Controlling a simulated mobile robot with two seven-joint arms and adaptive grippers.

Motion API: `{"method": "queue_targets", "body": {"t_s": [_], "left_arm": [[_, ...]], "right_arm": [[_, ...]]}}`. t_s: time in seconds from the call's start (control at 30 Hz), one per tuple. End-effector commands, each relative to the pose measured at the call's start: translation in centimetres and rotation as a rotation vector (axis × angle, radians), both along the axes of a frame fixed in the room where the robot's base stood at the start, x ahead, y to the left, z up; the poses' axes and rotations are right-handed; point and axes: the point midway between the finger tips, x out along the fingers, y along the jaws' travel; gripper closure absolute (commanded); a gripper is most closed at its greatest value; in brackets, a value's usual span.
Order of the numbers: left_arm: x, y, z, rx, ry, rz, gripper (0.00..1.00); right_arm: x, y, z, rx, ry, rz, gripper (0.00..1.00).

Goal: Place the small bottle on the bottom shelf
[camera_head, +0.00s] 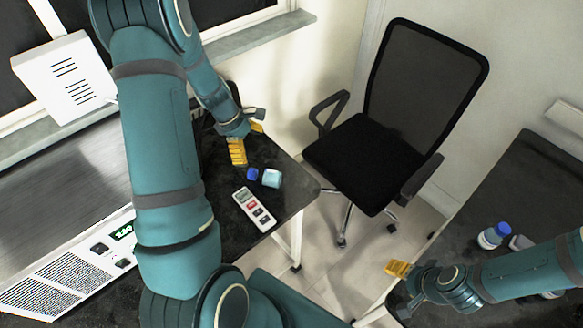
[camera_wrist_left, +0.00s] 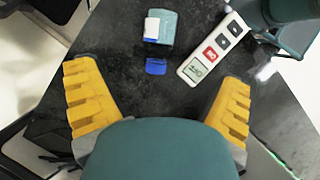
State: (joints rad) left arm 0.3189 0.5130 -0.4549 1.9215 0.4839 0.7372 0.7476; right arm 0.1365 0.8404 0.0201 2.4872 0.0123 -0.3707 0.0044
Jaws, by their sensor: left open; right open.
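My left gripper (camera_head: 247,140) is open and empty above the dark table at the left. In the left wrist view its yellow fingers (camera_wrist_left: 157,75) stand wide apart. In front of them lie a small blue cap-like piece (camera_wrist_left: 155,66) and a light teal block-like piece with a white patch (camera_wrist_left: 160,28); I cannot tell whether they form one bottle. The head view shows the blue piece (camera_head: 252,174) beside the pale teal piece (camera_head: 272,178). A white bottle with a blue cap (camera_head: 493,236) is on the right table. My right gripper (camera_head: 398,268) is open near that table's left edge. I make out no shelf.
A white handheld device with a screen and buttons (camera_head: 254,209) lies near the left table's front edge; it also shows in the wrist view (camera_wrist_left: 205,58). A black office chair (camera_head: 360,160) stands between the tables. A grey object (camera_head: 521,243) sits beside the white bottle.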

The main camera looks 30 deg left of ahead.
Motion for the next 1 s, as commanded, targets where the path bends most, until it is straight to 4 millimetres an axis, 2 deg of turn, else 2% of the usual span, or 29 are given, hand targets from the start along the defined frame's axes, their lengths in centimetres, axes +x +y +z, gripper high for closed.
{"method": "queue_targets", "body": {"t_s": [0.03,0.17,0.5,0.87,1.0], "left_arm": [[-0.3,0.6,0.2,0.0,0.011,0.012,0.06],[-0.5,0.7,-0.8,-0.002,0.022,0.019,0.06],[0.2,-1.6,-6.5,-0.003,0.02,0.018,0.06],[0.4,-2.4,-8.7,-0.001,0.019,0.018,0.06],[0.4,-2.8,-10.6,-0.002,0.021,0.018,0.06]], "right_arm": [[0.1,0.0,0.6,0.001,-0.002,-0.001,0.35],[0.1,0.0,0.4,0.0,-0.004,-0.001,0.35],[0.1,0.1,-0.8,-0.002,-0.002,-0.001,0.35],[0.1,0.1,-1.1,-0.002,-0.002,-0.001,0.35],[0.1,0.1,-1.4,-0.004,-0.003,-0.001,0.35]]}}
